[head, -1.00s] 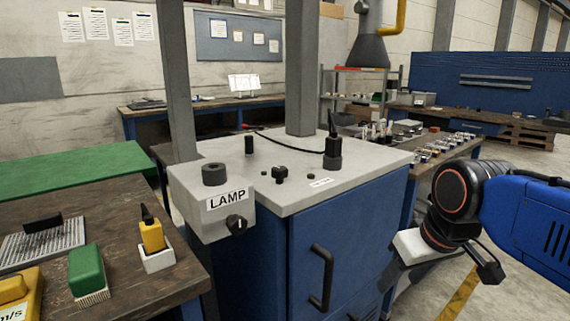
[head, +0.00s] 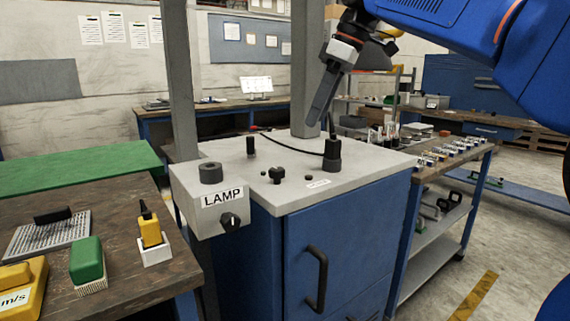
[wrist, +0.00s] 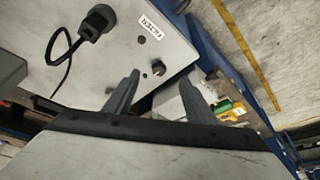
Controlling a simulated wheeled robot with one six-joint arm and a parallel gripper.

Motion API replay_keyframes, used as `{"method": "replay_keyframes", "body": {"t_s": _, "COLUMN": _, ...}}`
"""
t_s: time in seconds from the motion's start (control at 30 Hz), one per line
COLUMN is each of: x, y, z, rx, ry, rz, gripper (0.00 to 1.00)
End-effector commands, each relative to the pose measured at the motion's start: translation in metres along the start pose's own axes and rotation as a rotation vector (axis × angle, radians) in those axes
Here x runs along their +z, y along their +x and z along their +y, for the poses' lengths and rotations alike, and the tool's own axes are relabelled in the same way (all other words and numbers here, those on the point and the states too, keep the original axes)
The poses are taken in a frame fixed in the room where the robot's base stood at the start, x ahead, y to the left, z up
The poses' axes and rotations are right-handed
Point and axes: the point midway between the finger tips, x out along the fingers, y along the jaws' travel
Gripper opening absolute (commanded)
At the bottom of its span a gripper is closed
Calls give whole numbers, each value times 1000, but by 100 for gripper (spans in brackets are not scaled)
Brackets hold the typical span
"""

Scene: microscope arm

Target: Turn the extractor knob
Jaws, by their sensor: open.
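No label reading "extractor" shows. A black knob (head: 276,175) stands on the light top of the blue cabinet, with a smaller dark piece (head: 309,177) and a small label beside it. Another black knob (head: 231,221) is on the front of the box marked LAMP. My gripper (head: 316,118) hangs above the back of the cabinet top, fingers pointing down, apart from all knobs. In the wrist view my gripper (wrist: 160,76) is open and empty, and a round dark knob (wrist: 158,67) appears between the fingertips, near a label that seems to read FILTER.
A black plug with a cable (head: 332,155) stands upright on the cabinet top; the plug (wrist: 97,22) also shows in the wrist view. Grey posts (head: 305,70) rise behind the top. A wooden bench (head: 130,250) with several items is at left, a parts cart (head: 440,160) at right.

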Motion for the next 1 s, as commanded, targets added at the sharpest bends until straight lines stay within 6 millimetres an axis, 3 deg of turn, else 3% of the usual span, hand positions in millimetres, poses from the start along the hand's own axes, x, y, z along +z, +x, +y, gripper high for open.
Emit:
{"method": "replay_keyframes", "body": {"t_s": 0.1, "x": -25, "y": -6, "z": 6, "rx": -29, "ry": -90, "rz": 8, "gripper": 50}}
{"method": "replay_keyframes", "body": {"t_s": 0.2, "x": -37, "y": -9, "z": 8, "rx": -45, "ry": -139, "rz": 11, "gripper": 50}}
{"method": "replay_keyframes", "body": {"t_s": 0.47, "x": -43, "y": -1, "z": 8, "rx": -55, "ry": -167, "rz": 14, "gripper": 50}}
{"method": "replay_keyframes", "body": {"t_s": 1.0, "x": -43, "y": 90, "z": 2, "rx": -55, "ry": -166, "rz": 13, "gripper": 50}}
